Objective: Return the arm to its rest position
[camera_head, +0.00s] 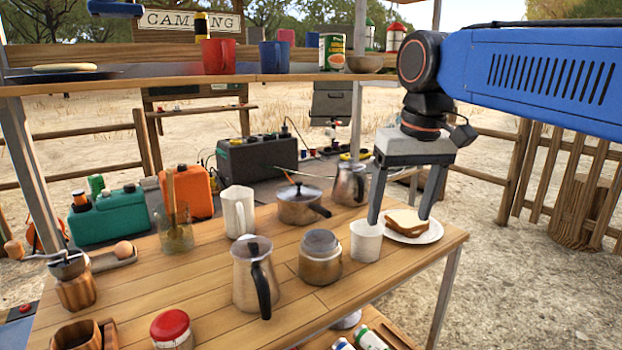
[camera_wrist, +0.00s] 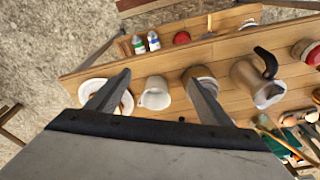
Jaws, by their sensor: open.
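My gripper (camera_head: 402,222) is open and empty, hanging from my blue arm at the right end of the wooden table (camera_head: 325,297). In the head view its fingers point down near a white cup (camera_head: 366,241) and a plate (camera_head: 432,233) with a sandwich (camera_head: 407,222) on it. One finger overlaps the cup's edge in the picture; I cannot tell whether they touch. In the wrist view the cup (camera_wrist: 155,93) shows between the two fingers, and the plate (camera_wrist: 127,103) lies partly hidden behind the left finger.
Moka pots (camera_head: 254,276), a lidded pan (camera_head: 298,204), a white jug (camera_head: 238,211) and a red-lidded jar (camera_head: 171,329) crowd the table. A shelf (camera_head: 300,77) with mugs and cans runs above its back. Open gravel (camera_head: 520,270) lies to the right, before a wooden fence (camera_head: 570,180).

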